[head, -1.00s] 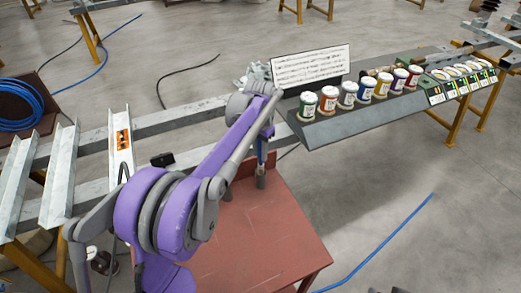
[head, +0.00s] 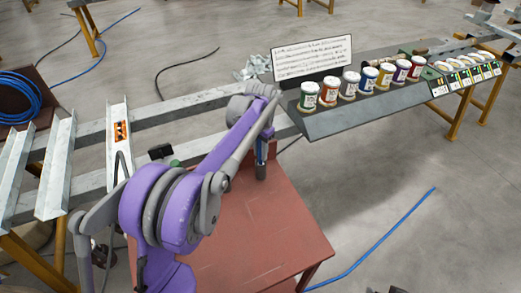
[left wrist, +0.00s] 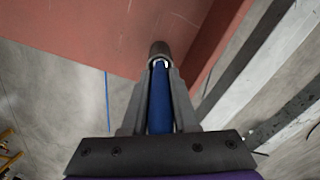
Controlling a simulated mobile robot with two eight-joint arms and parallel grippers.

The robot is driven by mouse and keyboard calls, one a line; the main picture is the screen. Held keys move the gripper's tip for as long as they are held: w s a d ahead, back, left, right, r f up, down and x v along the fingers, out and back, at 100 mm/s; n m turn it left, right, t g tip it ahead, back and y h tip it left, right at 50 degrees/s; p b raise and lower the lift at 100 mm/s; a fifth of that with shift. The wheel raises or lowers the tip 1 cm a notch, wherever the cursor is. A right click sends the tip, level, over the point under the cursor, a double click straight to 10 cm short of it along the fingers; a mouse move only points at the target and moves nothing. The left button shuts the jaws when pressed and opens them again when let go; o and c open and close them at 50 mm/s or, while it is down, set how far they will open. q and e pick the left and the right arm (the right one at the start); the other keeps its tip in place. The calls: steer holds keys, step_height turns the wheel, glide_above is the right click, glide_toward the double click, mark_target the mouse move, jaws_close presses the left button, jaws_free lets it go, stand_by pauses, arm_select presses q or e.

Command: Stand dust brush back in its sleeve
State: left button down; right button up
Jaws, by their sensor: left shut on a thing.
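My left gripper (left wrist: 158,80) is shut on the blue handle of the dust brush (left wrist: 160,105), which lies between its two fingers in the left wrist view. A pale ring shows at the handle's far end, at the mouth of a dark round sleeve (left wrist: 159,49). In the head view the blue handle (head: 262,152) hangs upright below my left wrist, directly above or in the grey sleeve (head: 261,172). The sleeve stands on the red-brown table (head: 270,225), near its back edge. The bristles are hidden, and I cannot tell how deep the brush sits. My right gripper is out of view.
A grey sloped shelf (head: 350,118) with several coloured jars and a white text sign (head: 312,58) stands behind the table to the right. Steel channels (head: 58,165) lie on the left. A blue cable (head: 395,235) lies on the floor. The table's front is clear.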

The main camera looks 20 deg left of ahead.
arm_select(q)
steer(key=shift+f+b, duration=0.55)
steer(key=shift+f, duration=0.55)
steer(key=c, duration=0.6)
jaws_free()
step_height(320, 180, up, 11)
steer(key=shift+f+p, duration=0.1)
steer(key=shift+p, duration=0.3)
steer(key=shift+s, duration=0.15)
